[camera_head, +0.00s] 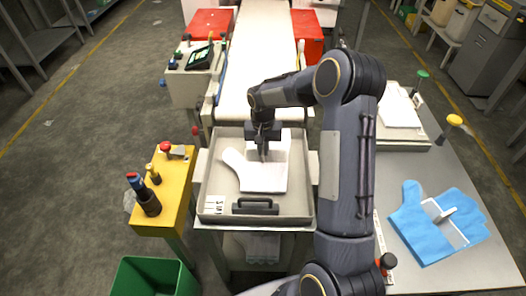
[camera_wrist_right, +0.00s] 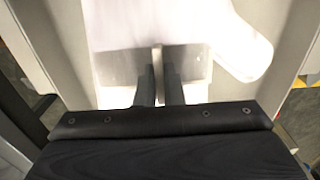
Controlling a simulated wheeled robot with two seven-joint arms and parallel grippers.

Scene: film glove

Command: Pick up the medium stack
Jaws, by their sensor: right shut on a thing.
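A white glove-shaped stack (camera_head: 262,178) lies in a grey tray (camera_head: 207,170) at the middle of the head view; I cannot read its size. In the right wrist view the stack (camera_wrist_right: 243,62) has a shiny grey plate (camera_wrist_right: 112,72) with a thin upright tab. My right gripper (camera_head: 264,153) points down over the stack, and its two fingers (camera_wrist_right: 159,88) are shut on that tab. I cannot tell whether the stack is lifted. A blue glove stack (camera_head: 425,232) with a similar upright tab lies on the right table. My left gripper is not in view.
A black handle (camera_head: 255,207) is at the tray's front. A white conveyor (camera_head: 262,60) runs behind it. A grey table (camera_head: 470,200) is at right.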

